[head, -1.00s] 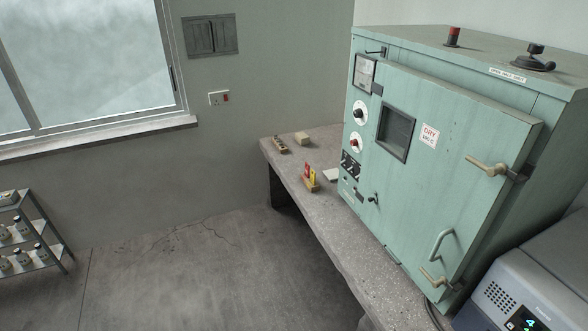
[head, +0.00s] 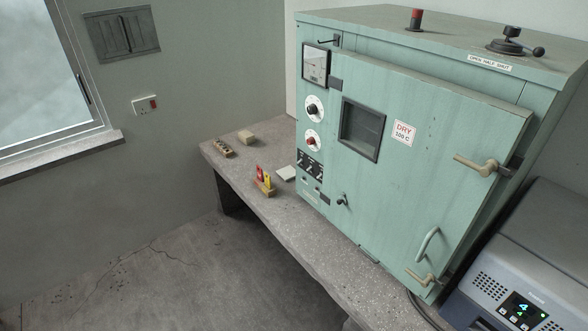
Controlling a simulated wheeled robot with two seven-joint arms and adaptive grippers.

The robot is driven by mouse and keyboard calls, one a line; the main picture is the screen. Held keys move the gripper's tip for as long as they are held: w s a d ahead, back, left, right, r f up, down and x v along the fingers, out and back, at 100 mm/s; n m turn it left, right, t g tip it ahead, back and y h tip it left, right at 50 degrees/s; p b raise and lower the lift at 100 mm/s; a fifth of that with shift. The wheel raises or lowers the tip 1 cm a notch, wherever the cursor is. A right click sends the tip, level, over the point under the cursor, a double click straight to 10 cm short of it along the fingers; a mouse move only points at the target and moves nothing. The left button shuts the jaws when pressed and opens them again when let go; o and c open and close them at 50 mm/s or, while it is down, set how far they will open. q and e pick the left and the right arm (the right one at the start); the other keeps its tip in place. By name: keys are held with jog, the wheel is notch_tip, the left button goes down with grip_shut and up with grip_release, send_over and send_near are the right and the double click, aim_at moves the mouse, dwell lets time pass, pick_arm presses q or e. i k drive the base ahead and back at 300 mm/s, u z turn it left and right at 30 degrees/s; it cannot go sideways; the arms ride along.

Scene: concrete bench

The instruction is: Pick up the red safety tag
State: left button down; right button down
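The red safety tag (head: 260,173) stands upright in a small wooden holder (head: 264,188) on the concrete bench, left of the green oven. A yellow tag (head: 268,181) stands beside it in the same holder, to its right. Neither of my grippers shows in the head view, so I cannot see their state.
The green oven (head: 400,165) with a door and handles fills much of the concrete bench (head: 290,225). A wooden block (head: 246,137), a small rack (head: 222,149) and a pale pad (head: 286,173) lie near the holder. A grey device (head: 520,270) stands at the lower right.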

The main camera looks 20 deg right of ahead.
aim_at(260, 172)
jog(key=z, duration=0.2)
jog(key=i, duration=0.25)
jog(key=z, duration=0.3)
jog(key=k, duration=0.45)
jog(key=u, duration=0.55)
jog(key=i, duration=1.3)
jog(key=z, duration=0.75)
